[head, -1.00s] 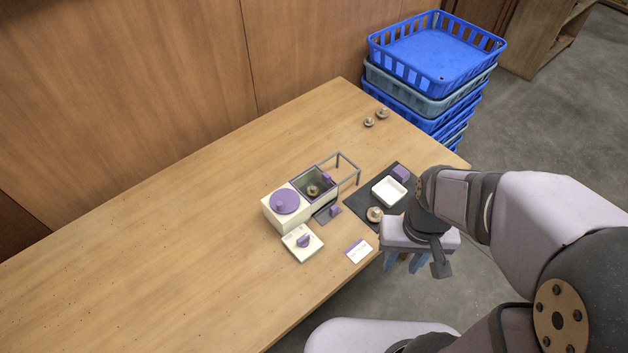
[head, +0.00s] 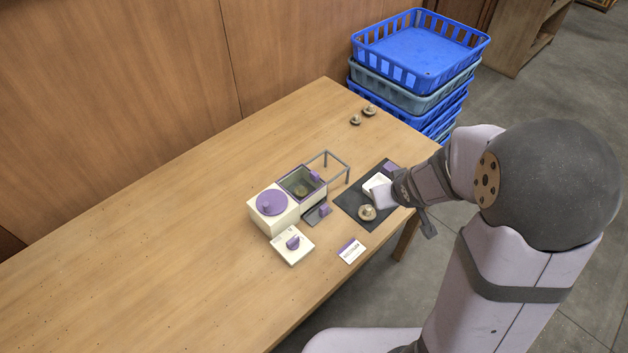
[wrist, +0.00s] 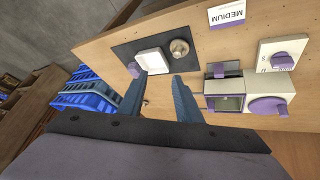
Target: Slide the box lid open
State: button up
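The cream box (head: 262,217) stands mid-table, with a round purple dial on its left part. Its right part is a dark-rimmed compartment (head: 300,184) with a mushroom visible inside. A small purple handle (head: 315,176) sits at that compartment's right edge; I cannot tell whether a clear lid covers it. A grey rail frame (head: 338,160) extends behind to the right. The box also shows at right in the wrist view (wrist: 249,88). My gripper (wrist: 160,93) is open and empty, apart from the box. In the head view my arm largely hides its fingers, near the black mat.
A white tray (head: 372,183) and a mushroom (head: 367,212) sit on the black mat (head: 350,205). A white dial panel (head: 291,246) and label card (head: 351,251) lie in front. Two mushrooms sit at the back. Blue crates (head: 410,60) stand beyond. The left table is clear.

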jog(key=w+a+f+n+t+y+b, duration=0.3)
jog(key=w+a+f+y, duration=0.1)
jog(key=w+a, duration=0.35)
jog(key=n+y+b, duration=0.2)
jog(key=n+y, duration=0.1)
jog(key=y, duration=0.3)
send_near(315, 173)
jog(key=w+a, duration=0.2)
jog(key=shift+f+p+x, duration=0.25)
jog(key=shift+x, duration=1.65)
jog(key=shift+f+p+x, duration=0.2)
jog(key=shift+f+x, duration=0.05)
jog(key=shift+x, duration=1.6)
jog(key=shift+s, duration=0.2)
jog(key=shift+d, duration=0.1)
grip_shut()
